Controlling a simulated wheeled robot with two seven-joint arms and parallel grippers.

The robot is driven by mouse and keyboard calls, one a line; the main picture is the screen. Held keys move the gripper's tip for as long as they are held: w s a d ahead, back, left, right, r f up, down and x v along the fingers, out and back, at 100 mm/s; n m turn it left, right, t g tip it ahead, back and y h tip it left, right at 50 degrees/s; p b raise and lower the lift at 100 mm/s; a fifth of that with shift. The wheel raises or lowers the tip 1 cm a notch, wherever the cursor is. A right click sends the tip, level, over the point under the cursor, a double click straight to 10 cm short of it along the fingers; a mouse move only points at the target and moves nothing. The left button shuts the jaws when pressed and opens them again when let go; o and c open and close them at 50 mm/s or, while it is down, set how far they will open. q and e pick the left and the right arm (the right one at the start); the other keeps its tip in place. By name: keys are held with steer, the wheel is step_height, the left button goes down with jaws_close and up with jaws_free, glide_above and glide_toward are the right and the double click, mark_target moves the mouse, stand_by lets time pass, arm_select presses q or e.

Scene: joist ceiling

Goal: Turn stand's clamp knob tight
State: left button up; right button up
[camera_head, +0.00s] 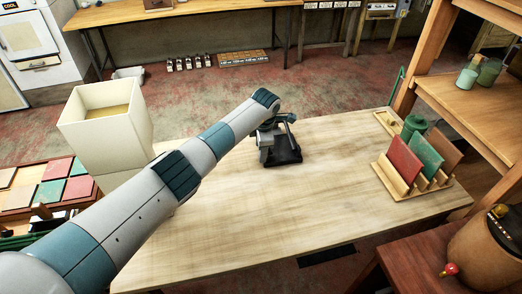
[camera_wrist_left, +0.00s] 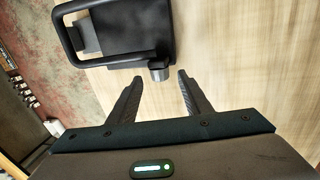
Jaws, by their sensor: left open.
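The black stand (camera_head: 287,151) sits on the wooden table, near its back edge. It also shows at the top of the left wrist view (camera_wrist_left: 125,32), with a looped black frame and a flat plate. A short grey cylindrical knob (camera_wrist_left: 158,70) sticks out from the stand's near side. My left gripper (camera_wrist_left: 160,77) is open, its two fingers on either side of the knob's end with gaps showing; whether a finger touches it I cannot tell. In the head view my left arm reaches over the table and hides part of the stand. My right gripper is not in view.
The wooden table (camera_head: 265,215) is mostly clear. A cream open-topped box (camera_head: 108,135) is at the left. Wooden shelves (camera_head: 470,100) rise at the right.

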arm_select(q)
steer(key=shift+x, duration=1.15)
steer(key=shift+c, duration=0.4)
steer(key=c, duration=1)
steer(key=shift+a+r+t+p, duration=0.1)
steer(key=shift+t+p, duration=0.4)
steer(key=shift+p, duration=0.1)
steer(key=shift+s, duration=0.1)
steer(key=o, duration=1.1)
